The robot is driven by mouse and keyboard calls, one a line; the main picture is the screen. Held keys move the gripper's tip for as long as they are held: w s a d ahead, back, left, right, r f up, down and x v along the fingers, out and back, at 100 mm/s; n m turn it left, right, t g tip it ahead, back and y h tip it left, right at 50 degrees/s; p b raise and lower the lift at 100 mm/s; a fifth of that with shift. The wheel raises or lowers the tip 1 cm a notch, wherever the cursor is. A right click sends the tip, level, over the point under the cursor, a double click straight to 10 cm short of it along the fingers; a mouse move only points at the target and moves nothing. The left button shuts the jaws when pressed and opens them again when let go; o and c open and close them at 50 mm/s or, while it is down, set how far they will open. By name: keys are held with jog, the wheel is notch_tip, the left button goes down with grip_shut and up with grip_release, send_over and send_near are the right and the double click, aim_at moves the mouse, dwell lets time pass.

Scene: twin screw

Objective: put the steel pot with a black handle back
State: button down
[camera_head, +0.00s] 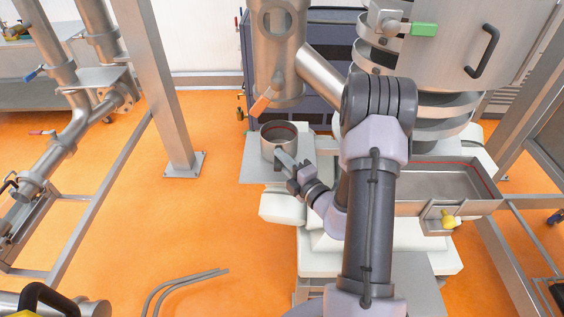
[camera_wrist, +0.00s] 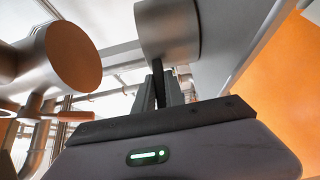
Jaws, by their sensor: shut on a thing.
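The steel pot (camera_head: 278,142) is upright at the middle of the head view, over a flat grey plate (camera_head: 253,172). I cannot tell whether it rests on the plate or is just above it. It has a dark red line inside its rim. My gripper (camera_head: 294,172) is at the pot's near right side, shut on its handle. In the wrist view the pot (camera_wrist: 168,30) is at the top, and my gripper (camera_wrist: 162,90) has its fingers closed around the black handle (camera_wrist: 157,76). Most of the handle is hidden by the fingers.
A vertical steel pipe (camera_head: 276,60) with an orange-handled valve (camera_head: 263,101) hangs just above the pot. A steel tray (camera_head: 450,183) stands right of my arm. A steel post (camera_head: 160,90) rises at left. Orange floor (camera_head: 190,225) is open at the lower left, with bent rods (camera_head: 185,287) lying there.

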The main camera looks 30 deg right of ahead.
jog(key=c, duration=1.4)
grip_release()
